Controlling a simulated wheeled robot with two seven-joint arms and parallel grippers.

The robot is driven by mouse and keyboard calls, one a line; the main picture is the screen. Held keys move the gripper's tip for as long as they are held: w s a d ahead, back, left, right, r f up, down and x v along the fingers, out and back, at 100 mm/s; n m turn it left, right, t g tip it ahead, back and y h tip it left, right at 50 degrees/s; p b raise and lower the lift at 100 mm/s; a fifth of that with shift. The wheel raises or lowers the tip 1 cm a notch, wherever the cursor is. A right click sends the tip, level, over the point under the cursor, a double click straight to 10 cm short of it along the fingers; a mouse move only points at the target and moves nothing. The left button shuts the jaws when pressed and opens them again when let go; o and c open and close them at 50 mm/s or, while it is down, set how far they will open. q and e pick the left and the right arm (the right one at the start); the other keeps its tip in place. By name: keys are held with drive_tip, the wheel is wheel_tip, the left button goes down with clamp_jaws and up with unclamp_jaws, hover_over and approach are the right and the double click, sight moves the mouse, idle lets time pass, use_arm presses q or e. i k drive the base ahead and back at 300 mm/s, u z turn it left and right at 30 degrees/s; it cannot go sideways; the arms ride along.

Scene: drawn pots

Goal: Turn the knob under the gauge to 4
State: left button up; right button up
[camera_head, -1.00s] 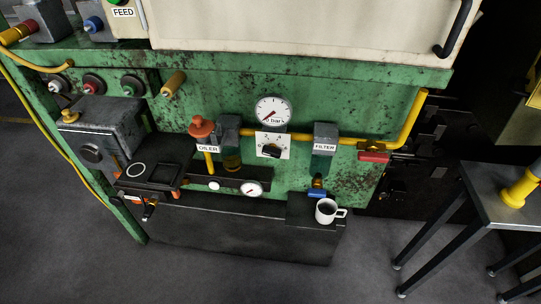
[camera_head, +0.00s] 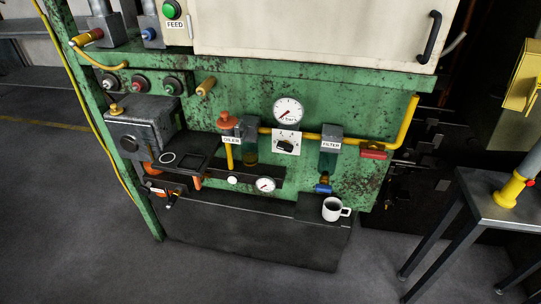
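The black knob (camera_head: 285,146) sits on a white plate (camera_head: 294,135) with small marks, on the green machine panel. The marks are too small to read surely, and I cannot tell which one the knob points at. The round white gauge (camera_head: 288,111) is right above it, its dark needle toward the lower left. Neither of my grippers is in the head view, and nothing touches the knob.
The OILER unit (camera_head: 229,139) with an orange cap stands left of the knob, the FILTER unit (camera_head: 330,143) right. A yellow pipe (camera_head: 306,135) runs past the plate. A white mug (camera_head: 334,209) stands on the ledge below. A metal table (camera_head: 487,205) is at right.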

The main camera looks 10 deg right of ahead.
sight(285, 145)
drive_tip(key=u, duration=1.15)
drive_tip(key=i, duration=1.2)
drive_tip(key=z, duration=1.8)
